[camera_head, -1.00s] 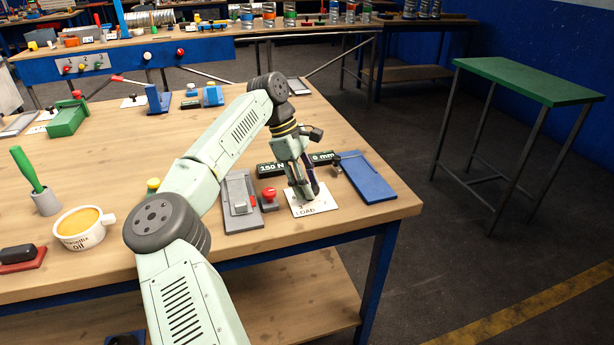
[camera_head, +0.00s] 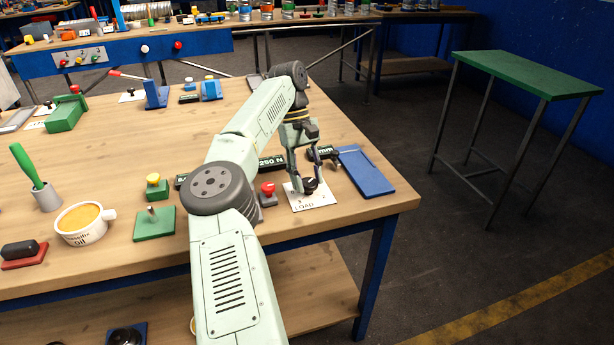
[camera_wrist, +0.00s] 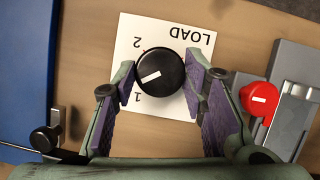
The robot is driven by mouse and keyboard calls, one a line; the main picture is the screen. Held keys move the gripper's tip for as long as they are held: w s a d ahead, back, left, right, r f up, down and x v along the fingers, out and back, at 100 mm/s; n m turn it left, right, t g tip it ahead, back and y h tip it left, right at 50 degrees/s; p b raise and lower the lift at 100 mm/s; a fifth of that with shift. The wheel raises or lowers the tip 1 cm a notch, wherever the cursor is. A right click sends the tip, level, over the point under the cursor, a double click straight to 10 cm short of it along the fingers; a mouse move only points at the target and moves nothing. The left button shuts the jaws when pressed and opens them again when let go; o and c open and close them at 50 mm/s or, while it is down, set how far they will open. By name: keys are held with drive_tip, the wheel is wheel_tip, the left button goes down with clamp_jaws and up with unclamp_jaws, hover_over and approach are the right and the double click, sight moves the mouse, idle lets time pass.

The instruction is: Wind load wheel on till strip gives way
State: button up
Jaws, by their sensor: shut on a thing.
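The load wheel is a black round knob with a white line (camera_wrist: 160,72), on a white plate marked LOAD, 1 and 2 (camera_wrist: 200,22). In the head view the wheel (camera_head: 311,185) sits near the table's front right corner. My gripper (camera_head: 309,178) points down over it, its purple-padded fingers on either side of the wheel in the wrist view (camera_wrist: 162,82). In the wrist view the white line points left, between 1 and 2. A dark readout (camera_head: 271,162) shows 250 N; its mm figure is hidden by my gripper. I cannot make out the strip.
A red knob (camera_head: 268,190) stands just left of the plate, by a grey fixture (camera_wrist: 293,105) that my arm hides in the head view. A green-topped table (camera_head: 525,74) stands apart at the right.

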sight(308, 181)
idle(0.5)
drive_tip(key=o, duration=1.1)
drive_tip(key=shift+o, duration=0.2)
wheel_tip(308, 181, up, 10)
